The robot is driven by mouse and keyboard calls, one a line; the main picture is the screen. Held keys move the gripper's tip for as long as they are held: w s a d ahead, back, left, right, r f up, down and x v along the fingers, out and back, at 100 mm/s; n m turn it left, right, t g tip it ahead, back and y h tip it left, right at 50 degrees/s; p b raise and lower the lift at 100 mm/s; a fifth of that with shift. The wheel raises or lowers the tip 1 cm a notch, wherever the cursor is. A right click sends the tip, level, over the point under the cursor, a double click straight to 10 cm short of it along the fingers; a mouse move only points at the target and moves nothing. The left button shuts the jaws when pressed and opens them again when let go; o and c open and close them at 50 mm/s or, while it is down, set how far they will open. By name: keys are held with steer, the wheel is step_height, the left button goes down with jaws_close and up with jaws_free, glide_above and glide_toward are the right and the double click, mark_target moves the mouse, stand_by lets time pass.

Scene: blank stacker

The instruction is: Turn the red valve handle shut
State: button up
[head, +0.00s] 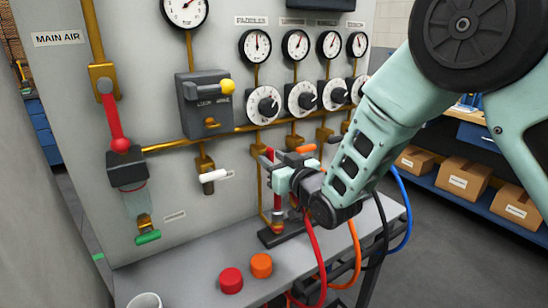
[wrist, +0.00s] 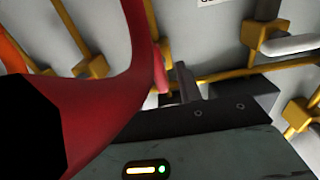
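A red lever handle (head: 114,118) with a round red end stands at the left, on a brass fitting under the MAIN AIR label. My gripper (head: 275,165) is well to its right, in front of the brass pipes. A small red part (head: 270,154), perhaps a red valve handle, shows right at the gripper's fingers. In the wrist view, a large red curved shape fills the left, and a narrow red part (wrist: 160,72) is beside a dark finger (wrist: 184,82). The fingertips are partly hidden, so I cannot tell whether they hold anything.
A white-handled valve (head: 212,176) is left of my gripper, and an orange handle (head: 305,148) is to its right. Red and orange caps (head: 231,280) lie on the grey shelf (head: 190,258). Red, orange, black and blue hoses (head: 400,215) hang below my arm.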

steer(key=shift+w+a, duration=0.1)
jaws_close()
